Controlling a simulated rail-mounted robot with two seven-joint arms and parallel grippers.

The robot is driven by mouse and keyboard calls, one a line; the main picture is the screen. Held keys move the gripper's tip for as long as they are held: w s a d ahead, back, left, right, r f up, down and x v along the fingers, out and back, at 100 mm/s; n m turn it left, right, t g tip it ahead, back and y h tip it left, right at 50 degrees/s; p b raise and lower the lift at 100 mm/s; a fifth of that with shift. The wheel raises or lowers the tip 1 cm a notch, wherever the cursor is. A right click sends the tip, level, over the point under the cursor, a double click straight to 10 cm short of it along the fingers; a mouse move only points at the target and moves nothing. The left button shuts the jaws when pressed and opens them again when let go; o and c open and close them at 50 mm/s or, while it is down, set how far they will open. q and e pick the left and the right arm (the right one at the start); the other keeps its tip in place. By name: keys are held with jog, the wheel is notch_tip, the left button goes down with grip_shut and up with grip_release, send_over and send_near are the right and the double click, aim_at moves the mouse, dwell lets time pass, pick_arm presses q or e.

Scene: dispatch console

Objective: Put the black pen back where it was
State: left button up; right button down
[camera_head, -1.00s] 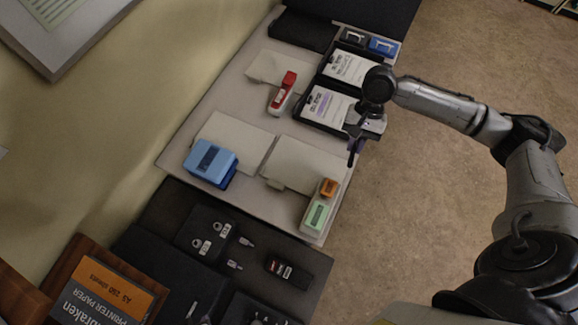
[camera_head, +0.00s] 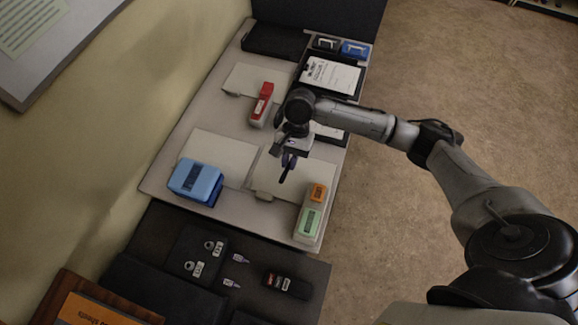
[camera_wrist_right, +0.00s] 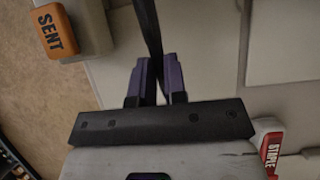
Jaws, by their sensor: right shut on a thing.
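The black pen (camera_head: 284,175) is in my right gripper (camera_head: 289,160), above the near right pale folder (camera_head: 270,181) on the desk. In the right wrist view the black pen (camera_wrist_right: 149,28) runs up from between the purple-lined fingers of the right gripper (camera_wrist_right: 157,82), which are shut on it. Its far end leaves the top of that view. The pen looks clear of the desk in the head view. My left gripper is not in view.
The orange stamp block (camera_head: 318,193) marked SENT (camera_wrist_right: 54,31) and a pale green device (camera_head: 309,221) stand near the right edge. A blue box (camera_head: 196,181) stands left, a red stapler (camera_head: 262,103) beyond. A clipboard (camera_head: 331,76) lies behind my arm.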

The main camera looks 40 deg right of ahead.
jog(key=shift+w+f+b, duration=0.1)
jog(key=shift+f+b, duration=0.3)
jog(key=shift+f, duration=1.7)
jog(key=shift+f, duration=0.1)
jog(key=c, duration=1.2)
grip_release()
